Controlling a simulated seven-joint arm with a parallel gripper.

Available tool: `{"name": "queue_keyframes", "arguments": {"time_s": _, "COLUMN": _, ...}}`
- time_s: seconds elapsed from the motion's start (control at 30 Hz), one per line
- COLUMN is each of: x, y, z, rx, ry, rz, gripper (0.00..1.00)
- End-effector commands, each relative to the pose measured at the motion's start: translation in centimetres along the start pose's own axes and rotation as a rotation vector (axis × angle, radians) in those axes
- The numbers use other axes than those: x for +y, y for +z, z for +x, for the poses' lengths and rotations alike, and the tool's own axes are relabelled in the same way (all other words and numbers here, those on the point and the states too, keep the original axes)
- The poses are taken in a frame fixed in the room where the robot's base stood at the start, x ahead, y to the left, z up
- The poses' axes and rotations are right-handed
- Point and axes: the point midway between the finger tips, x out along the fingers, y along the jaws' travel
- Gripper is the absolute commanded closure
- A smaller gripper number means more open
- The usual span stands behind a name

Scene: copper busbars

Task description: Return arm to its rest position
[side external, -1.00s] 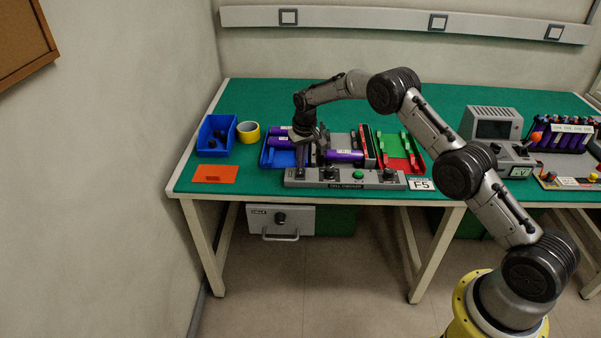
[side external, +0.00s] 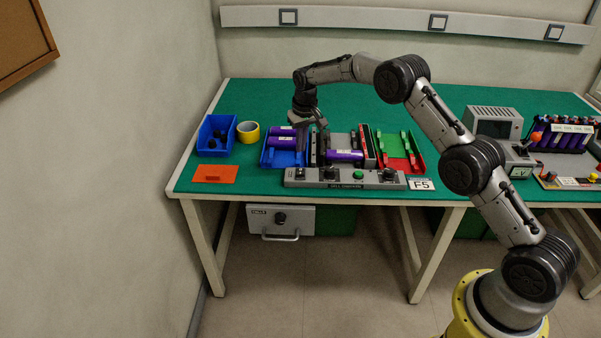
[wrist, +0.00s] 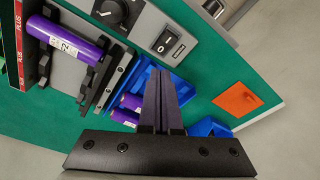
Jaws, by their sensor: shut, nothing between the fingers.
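My gripper (side external: 315,148) hangs above the cell checker and the right side of the blue tray (side external: 265,163) in the side view. In the wrist view its two dark fingers (wrist: 159,78) are pressed together with nothing between them. A purple cell (side external: 344,155) lies in the checker's black holders, right of my gripper. It also shows in the wrist view (wrist: 65,37), apart from the fingers. More purple cells (side external: 283,142) lie in the blue tray, partly hidden by my gripper in the wrist view.
A control panel (side external: 345,185) with knobs and a green button runs along the front. A red and green tray (side external: 415,165) stands right of the checker. A blue bin (side external: 208,150), yellow tape roll (side external: 248,132) and orange card (side external: 214,174) lie left. The table's back is clear.

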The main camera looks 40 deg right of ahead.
Motion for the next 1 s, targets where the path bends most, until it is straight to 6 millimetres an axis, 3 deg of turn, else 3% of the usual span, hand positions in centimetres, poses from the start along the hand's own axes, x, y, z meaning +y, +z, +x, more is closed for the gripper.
{"name": "queue_keyframes", "arguments": {"time_s": 0.17, "x": -0.1, "y": 0.0, "z": -0.1, "rx": 0.002, "ry": -0.001, "rz": -0.002, "gripper": 1.0}}
{"name": "queue_keyframes", "arguments": {"time_s": 0.27, "x": -0.4, "y": -0.7, "z": -1.9, "rx": 0.032, "ry": -0.005, "rz": -0.005, "gripper": 1.0}}
{"name": "queue_keyframes", "arguments": {"time_s": 0.37, "x": -0.9, "y": -1.8, "z": -6.2, "rx": 0.097, "ry": -0.016, "rz": -0.01, "gripper": 1.0}}
{"name": "queue_keyframes", "arguments": {"time_s": 0.4, "x": -1.1, "y": -2.0, "z": -8.6, "rx": 0.125, "ry": -0.021, "rz": -0.013, "gripper": 1.0}}
{"name": "queue_keyframes", "arguments": {"time_s": 0.53, "x": -1.6, "y": -1.1, "z": -16.1, "rx": 0.2, "ry": -0.036, "rz": -0.023, "gripper": 1.0}}
{"name": "queue_keyframes", "arguments": {"time_s": 0.67, "x": -1.9, "y": 1.3, "z": -22.4, "rx": 0.258, "ry": -0.049, "rz": -0.036, "gripper": 1.0}}
{"name": "queue_keyframes", "arguments": {"time_s": 0.8, "x": -1.8, "y": 5.0, "z": -28.2, "rx": 0.309, "ry": -0.062, "rz": -0.052, "gripper": 1.0}}
{"name": "queue_keyframes", "arguments": {"time_s": 1.0, "x": -1.2, "y": 11.8, "z": -34.2, "rx": 0.368, "ry": -0.078, "rz": -0.08, "gripper": 1.0}}
